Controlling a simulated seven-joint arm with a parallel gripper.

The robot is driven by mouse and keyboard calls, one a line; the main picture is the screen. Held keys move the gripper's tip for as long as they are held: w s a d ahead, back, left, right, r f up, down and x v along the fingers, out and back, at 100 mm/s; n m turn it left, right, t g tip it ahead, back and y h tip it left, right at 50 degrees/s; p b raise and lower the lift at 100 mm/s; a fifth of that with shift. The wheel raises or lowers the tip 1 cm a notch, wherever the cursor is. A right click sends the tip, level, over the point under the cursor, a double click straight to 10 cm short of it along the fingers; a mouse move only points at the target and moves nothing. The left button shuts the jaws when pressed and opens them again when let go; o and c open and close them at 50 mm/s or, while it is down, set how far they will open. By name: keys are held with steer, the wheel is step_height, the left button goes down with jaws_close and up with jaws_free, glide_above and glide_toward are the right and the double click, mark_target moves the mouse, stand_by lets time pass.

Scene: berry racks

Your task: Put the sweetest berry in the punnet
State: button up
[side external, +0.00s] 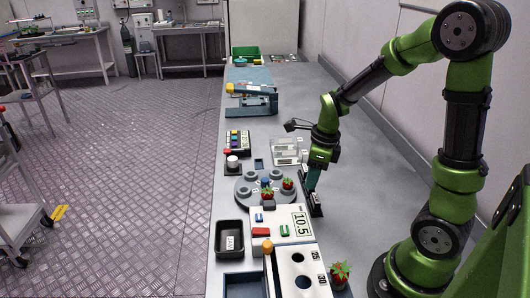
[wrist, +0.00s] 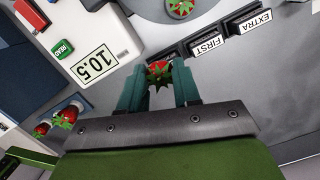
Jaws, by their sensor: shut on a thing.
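My gripper (wrist: 160,82) is shut on a red berry (wrist: 158,72) with a green leafy top, seen between the two fingers in the wrist view. In the side view my gripper (side external: 310,188) points down at the right of the round grey turntable; the held berry cannot be made out there. Two other berries, one near (side external: 267,194) and one farther right (side external: 288,183), sit on the turntable (side external: 245,190).
A white meter (side external: 298,240) reads 10.5, with a green READ button (wrist: 62,49). Dark blocks labelled FIRST (wrist: 208,44) and EXTRA (wrist: 256,22) stand close to the fingers. A black tray (side external: 220,254) is at the left edge. A white board with holes (side external: 306,268) is nearest.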

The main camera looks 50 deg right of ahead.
steer(key=w+d+m+h, duration=0.1)
steer(key=w+d+m, duration=0.4)
steer(key=w, duration=0.5)
steer(key=w+d+m, duration=0.4)
steer(key=w+d, duration=0.4)
steer(key=w, duration=0.1)
steer(key=shift+w+f, duration=0.2)
steer(key=shift+f, duration=1)
steer(key=shift+w+f, duration=0.2)
steer(key=shift+f, duration=1)
steer(key=o, duration=0.7)
steer(key=shift+r, duration=3.05)
